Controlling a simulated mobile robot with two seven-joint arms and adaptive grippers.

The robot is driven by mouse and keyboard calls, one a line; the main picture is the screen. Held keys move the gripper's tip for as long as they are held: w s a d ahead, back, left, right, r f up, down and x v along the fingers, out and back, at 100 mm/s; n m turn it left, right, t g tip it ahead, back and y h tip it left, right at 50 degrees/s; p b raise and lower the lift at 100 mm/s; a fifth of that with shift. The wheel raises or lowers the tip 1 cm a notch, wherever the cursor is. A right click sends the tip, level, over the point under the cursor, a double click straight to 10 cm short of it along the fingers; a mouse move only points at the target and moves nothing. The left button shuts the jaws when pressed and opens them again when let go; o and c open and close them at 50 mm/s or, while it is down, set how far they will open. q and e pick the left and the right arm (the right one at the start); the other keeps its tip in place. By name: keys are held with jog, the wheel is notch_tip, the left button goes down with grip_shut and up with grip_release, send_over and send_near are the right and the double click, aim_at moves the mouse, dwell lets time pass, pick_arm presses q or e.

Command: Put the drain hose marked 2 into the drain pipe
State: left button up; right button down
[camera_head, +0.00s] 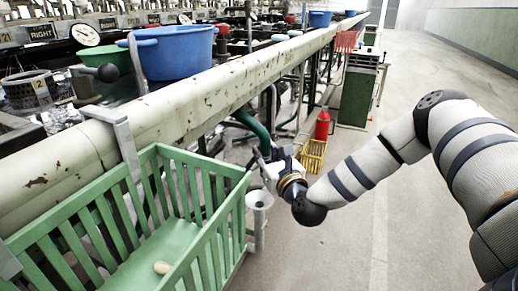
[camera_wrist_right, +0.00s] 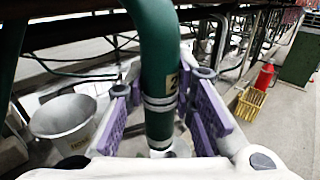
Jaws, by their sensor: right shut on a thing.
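The drain hose (camera_wrist_right: 158,50) is a dark green tube with pale bands near its lower end and a tag whose mark is only partly legible. In the head view the hose (camera_head: 254,126) comes down from under the long beam. My right gripper (camera_head: 270,168) is shut on it; in the wrist view its purple pads (camera_wrist_right: 160,108) lie on both sides of the hose. A pale funnel-topped drain pipe (camera_head: 259,202) stands just below the gripper, beside the green crate. A pale funnel (camera_wrist_right: 62,120) shows left of the hose in the wrist view. My left gripper is out of view.
A green slatted crate (camera_head: 205,240) holding one pale cocoon (camera_head: 162,267) stands at the front left. The worn beam (camera_head: 200,95) runs diagonally above it. A yellow basket (camera_head: 313,156) and red extinguisher (camera_head: 323,125) stand beyond the gripper. Floor at the right is open.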

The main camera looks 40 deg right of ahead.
jog(key=shift+s+d+p, duration=0.35)
jog(key=shift+s+d, duration=0.05)
jog(key=shift+s, duration=0.5)
jog(key=shift+s+d+p, duration=0.3)
jog(key=shift+s+d, duration=0.05)
jog(key=shift+s, duration=0.5)
